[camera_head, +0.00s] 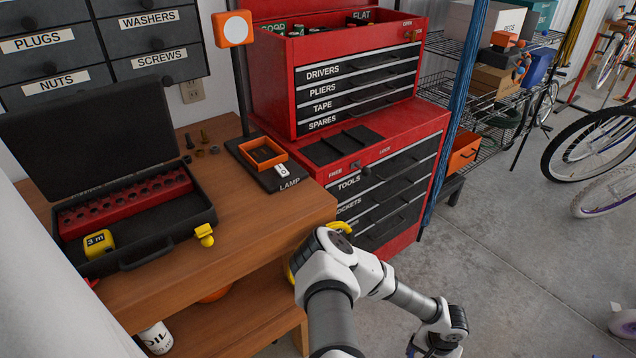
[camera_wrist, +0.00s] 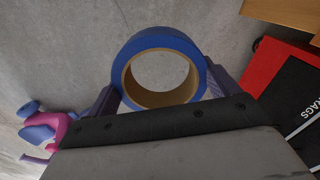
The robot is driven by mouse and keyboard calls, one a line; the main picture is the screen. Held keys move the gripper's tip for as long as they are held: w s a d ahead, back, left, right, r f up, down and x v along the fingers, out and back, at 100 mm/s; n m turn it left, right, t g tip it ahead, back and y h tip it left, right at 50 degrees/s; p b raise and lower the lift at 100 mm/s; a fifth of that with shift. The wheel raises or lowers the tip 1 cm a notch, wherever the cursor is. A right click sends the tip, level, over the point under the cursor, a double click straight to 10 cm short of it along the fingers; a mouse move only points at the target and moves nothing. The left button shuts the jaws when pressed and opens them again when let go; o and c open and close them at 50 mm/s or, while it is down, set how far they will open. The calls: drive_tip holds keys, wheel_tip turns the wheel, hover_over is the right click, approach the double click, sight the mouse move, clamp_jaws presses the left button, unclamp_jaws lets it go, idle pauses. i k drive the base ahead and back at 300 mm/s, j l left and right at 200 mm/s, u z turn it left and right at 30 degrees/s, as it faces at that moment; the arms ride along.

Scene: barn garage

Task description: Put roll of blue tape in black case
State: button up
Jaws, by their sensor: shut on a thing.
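The roll of blue tape (camera_wrist: 158,42) has a tan cardboard core and sits between the two fingers of my gripper (camera_wrist: 160,88), which is shut on it. Concrete floor shows through and behind the roll in the wrist view.
A red tool chest (camera_head: 300,85) on a red cabinet (camera_head: 415,130) stands right of the bench. A lamp (camera_head: 232,28) with an orange tray (camera_head: 262,152) at its base stands on the bench (camera_head: 270,215). Bicycles (camera_head: 590,145) stand at right. Some floor (camera_head: 500,250) is clear.

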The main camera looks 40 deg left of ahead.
sight(170, 221)
drive_tip(key=k+u, duration=0.2)
drive_tip(key=u, duration=0.25)
drive_tip(key=k+u, duration=0.2)
drive_tip(key=u, duration=0.25)
